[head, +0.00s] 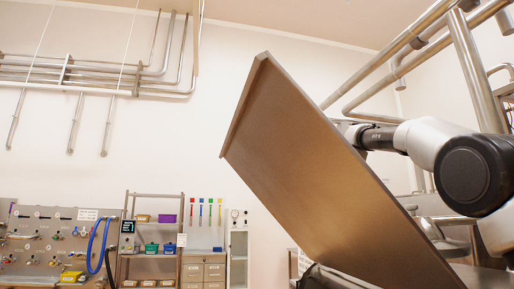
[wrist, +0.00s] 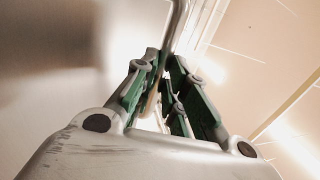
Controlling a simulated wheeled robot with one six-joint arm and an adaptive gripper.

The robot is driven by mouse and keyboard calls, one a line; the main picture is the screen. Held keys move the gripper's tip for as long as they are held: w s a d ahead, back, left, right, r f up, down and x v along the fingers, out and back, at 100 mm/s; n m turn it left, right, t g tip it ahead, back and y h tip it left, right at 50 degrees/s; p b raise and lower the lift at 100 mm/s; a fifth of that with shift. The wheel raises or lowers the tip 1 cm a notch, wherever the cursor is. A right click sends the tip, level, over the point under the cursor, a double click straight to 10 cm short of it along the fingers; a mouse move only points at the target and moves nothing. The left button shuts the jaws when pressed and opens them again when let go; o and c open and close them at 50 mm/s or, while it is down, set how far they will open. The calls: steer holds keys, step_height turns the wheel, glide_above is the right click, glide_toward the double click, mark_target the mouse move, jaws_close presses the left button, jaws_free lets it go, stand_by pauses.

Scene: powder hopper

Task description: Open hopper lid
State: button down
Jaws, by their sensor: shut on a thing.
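The hopper lid (head: 310,165) is a large flat metal plate. It stands raised and steeply tilted in the head view, its upper edge at top left and its lower end at bottom right. In the wrist view its blurred grey face (wrist: 50,75) fills the left side. My gripper (wrist: 165,95), with green-lined fingers, is shut on a thin metal handle bar (wrist: 179,25) beside the lid face. In the head view my arm comes from the right to the far side of the lid, which hides the fingers and handle.
Metal pipes (head: 415,45) run above and behind the lid at right. A shelf rack (head: 150,240) with coloured bins, a drawer cabinet (head: 204,272) and a panel with a blue hose (head: 95,245) stand at the back left. Open air lies left of the lid.

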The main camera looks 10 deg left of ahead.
steer(key=shift+w+d+r, duration=0.35)
steer(key=shift+d+r, duration=0.1)
steer(key=shift+d, duration=0.3)
steer(key=c, duration=1.5)
jaws_free()
steer(key=shift+o, duration=0.2)
steer(key=shift+d, duration=0.1)
steer(key=v, duration=1.1)
steer(key=shift+d+f, duration=0.3)
steer(key=shift+w, duration=0.15)
